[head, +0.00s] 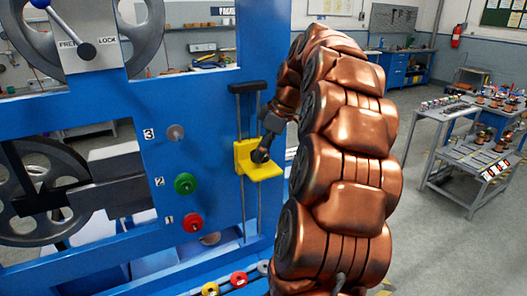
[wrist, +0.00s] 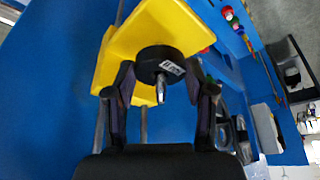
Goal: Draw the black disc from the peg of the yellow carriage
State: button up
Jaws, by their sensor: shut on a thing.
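The yellow carriage (head: 243,153) sits on two dark vertical rods at the right side of the blue frame. The black disc (wrist: 150,54) is on the carriage's peg; in the wrist view the metal peg (wrist: 161,92) sticks out in front of it. The black disc also shows small and dark in the head view (head: 259,156). My gripper (wrist: 166,76) has its two fingers on either side of the disc, shut on it. The disc is close against the yellow carriage (wrist: 175,22); any gap behind it is hidden.
The blue frame (head: 205,90) carries pegs numbered 1 to 3, with a red disc (head: 192,222), a green disc (head: 185,184) and a grey one (head: 176,132). A FREE/LOCK lever (head: 75,38) is at upper left. Coloured rings lie along the bottom. A grey cart (head: 450,160) stands at right.

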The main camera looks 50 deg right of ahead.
jog(key=shift+r, duration=0.6)
dwell(0.6)
jog(key=shift+b, duration=0.4)
jog(key=shift+r, duration=0.15)
dwell(0.3)
jog(key=shift+r+p, duration=0.35)
jog(key=shift+r, duration=1.3)
jog(key=shift+r, duration=0.15)
jog(key=shift+r+p, duration=0.3)
jog(key=shift+r, duration=0.4)
jog(key=shift+r+p, duration=0.9)
jog(key=shift+r, duration=1.1)
